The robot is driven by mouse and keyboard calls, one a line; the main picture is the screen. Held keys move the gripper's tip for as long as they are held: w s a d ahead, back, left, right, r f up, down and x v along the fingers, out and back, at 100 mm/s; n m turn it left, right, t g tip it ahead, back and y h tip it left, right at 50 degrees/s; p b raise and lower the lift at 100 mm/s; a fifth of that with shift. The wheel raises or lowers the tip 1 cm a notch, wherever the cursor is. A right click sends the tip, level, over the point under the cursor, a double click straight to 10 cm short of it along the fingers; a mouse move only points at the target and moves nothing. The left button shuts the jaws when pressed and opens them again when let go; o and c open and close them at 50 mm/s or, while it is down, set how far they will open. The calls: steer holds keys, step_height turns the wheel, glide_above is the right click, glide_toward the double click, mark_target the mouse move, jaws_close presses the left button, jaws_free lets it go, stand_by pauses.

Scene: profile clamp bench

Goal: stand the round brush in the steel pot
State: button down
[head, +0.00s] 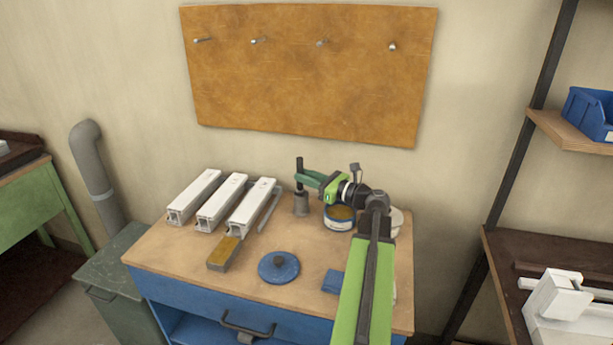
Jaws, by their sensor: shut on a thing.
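The round brush (299,164) is upright, its dark handle rising above my gripper. My gripper (302,179) is shut on the brush near the back of the bench. My arm comes in from the front right.
Three white profiles (194,198) lie to the left. In front are a wood-coloured block (223,253), a round blue lid (279,267) and a blue piece (333,281). A pegboard (310,75) hangs behind.

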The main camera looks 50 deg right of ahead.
steer(key=c, duration=1.2)
jaws_free()
steer(key=s+d, duration=0.1)
steer(key=s, duration=1)
steer(key=s+d, duration=0.1)
steer(key=s, duration=0.5)
steer(key=shift+s+d+f, duration=0.1)
steer(key=shift+s+d, duration=0.05)
steer(key=shift+d, duration=0.15)
